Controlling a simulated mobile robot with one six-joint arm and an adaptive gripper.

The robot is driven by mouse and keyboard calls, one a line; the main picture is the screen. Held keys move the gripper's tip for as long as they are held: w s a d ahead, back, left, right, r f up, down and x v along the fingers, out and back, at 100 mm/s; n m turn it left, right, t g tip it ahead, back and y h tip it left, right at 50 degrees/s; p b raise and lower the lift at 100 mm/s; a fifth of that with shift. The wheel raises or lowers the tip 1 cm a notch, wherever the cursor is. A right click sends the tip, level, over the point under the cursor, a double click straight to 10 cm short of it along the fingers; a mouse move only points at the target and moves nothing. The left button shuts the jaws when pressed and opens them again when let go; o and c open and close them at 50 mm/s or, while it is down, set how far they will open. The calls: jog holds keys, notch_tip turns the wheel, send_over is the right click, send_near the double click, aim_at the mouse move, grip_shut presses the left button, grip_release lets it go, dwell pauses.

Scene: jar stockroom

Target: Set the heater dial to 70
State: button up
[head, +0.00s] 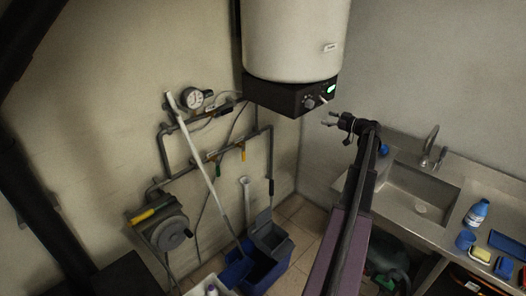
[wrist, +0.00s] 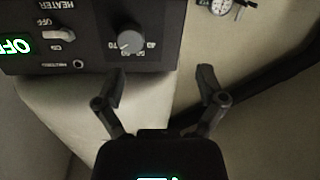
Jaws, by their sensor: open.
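The heater is a large white tank (head: 293,40) high on the wall, with a black control box (head: 275,97) under it. The grey round heater dial (wrist: 130,42) shows upside down in the wrist view, with numbers from 40 to 70 around its edge. I cannot tell which number its pointer marks. The dial also shows small in the head view (head: 309,103). My gripper (head: 329,118) is open and empty in front of the box, to the right of the dial. In the wrist view my gripper's fingers (wrist: 160,80) are spread, apart from the dial.
A toggle switch (wrist: 58,33) and a green lit display reading OFF (wrist: 14,46) are beside the dial on the panel. Pipes with a pressure gauge (head: 195,98) run along the left wall. A steel sink counter (head: 405,205) stands below at the right.

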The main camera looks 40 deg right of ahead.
jog(key=w+a+f+g+y+b, duration=0.1)
jog(key=w+a+f+g, duration=0.1)
jog(key=a, duration=0.6)
jog(key=w+a+f+g+y+b, duration=0.1)
jog(key=w+a+f+g, duration=0.1)
jog(key=w+a+f, duration=0.3)
jog(key=w+a+f+g+y+b, duration=0.1)
jog(key=w+a, duration=0.4)
jog(key=a, duration=0.8)
notch_tip(320, 180, down, 2)
jog(key=shift+f+g, duration=0.25)
jog(key=shift+g, duration=0.35)
jog(key=shift+d, duration=0.15)
jog(key=a+f+m+g, duration=0.1)
jog(key=a+f+g, duration=0.25)
jog(key=a, duration=0.85)
jog(key=a+f+g, duration=0.3)
jog(key=a+f, duration=0.1)
jog(key=a, duration=0.9)
jog(key=s+a+f+m+g+h+b, duration=0.1)
jog(key=s+a+f+g+h, duration=0.1)
jog(key=s+a, duration=0.4)
jog(key=s+a+f+m+g+h+b, duration=0.1)
jog(key=s+a, duration=0.6)
jog(key=a, duration=0.7)
jog(key=f+g+h, duration=0.1)
jog(key=h, duration=0.1)
jog(key=shift+s+h, duration=0.3)
jog(key=shift+h, duration=0.1)
jog(key=shift+a, duration=0.15)
